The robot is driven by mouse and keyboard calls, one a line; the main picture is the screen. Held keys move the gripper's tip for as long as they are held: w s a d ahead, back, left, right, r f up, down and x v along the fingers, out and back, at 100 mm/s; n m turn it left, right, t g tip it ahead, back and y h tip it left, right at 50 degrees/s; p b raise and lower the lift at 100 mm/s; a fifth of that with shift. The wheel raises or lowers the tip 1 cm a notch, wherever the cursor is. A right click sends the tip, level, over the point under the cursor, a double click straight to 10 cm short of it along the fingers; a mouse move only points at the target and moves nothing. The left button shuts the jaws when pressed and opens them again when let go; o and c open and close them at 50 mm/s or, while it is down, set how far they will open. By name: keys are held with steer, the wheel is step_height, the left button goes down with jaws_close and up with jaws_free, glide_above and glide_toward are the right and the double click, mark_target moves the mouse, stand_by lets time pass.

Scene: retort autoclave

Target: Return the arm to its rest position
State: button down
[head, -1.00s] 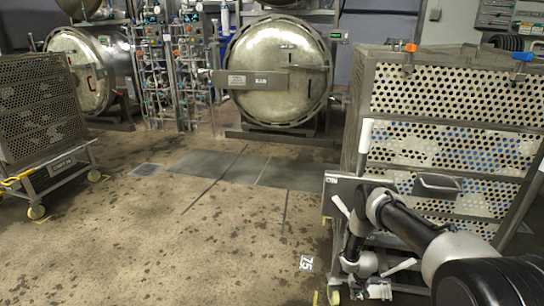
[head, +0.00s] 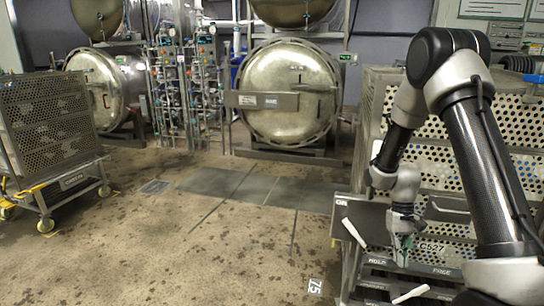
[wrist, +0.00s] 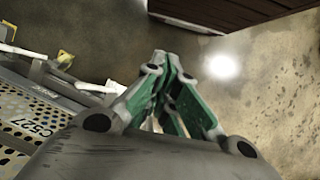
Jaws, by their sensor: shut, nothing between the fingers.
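My gripper (head: 402,246) hangs at the end of my arm on the right side of the head view, fingers pointing down, in front of the perforated basket cart. In the wrist view my gripper (wrist: 168,62) shows its green-sided fingers closed together with nothing between them. My arm is folded, with its elbow high at the upper right. The cart (head: 433,157) stands behind my arm, which hides part of it. The cart's lower frame carries the markings C527, HOLD and FREE. I cannot tell how far the gripper is from the cart.
A second perforated cart (head: 45,125) on wheels stands at the left. Round autoclave doors (head: 290,120) and valve piping (head: 180,85) line the back. The concrete floor (head: 180,235) between the carts is clear. A dark box-like edge (wrist: 225,12) shows at the top of the wrist view.

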steer(key=s+r+t, duration=0.3)
steer(key=s+r, duration=0.3)
steer(key=r, duration=0.4)
steer(key=s+a+r+t, duration=0.1)
steer(key=s+r+t, duration=0.1)
steer(key=s+r, duration=0.5)
steer(key=s+a+r+t, duration=0.1)
steer(key=s+r+t, duration=0.2)
steer(key=s+r, duration=0.4)
step_height(320, 180, up, 8)
steer(key=shift+f+n+t, duration=0.1)
steer(key=shift+n+t, duration=0.2)
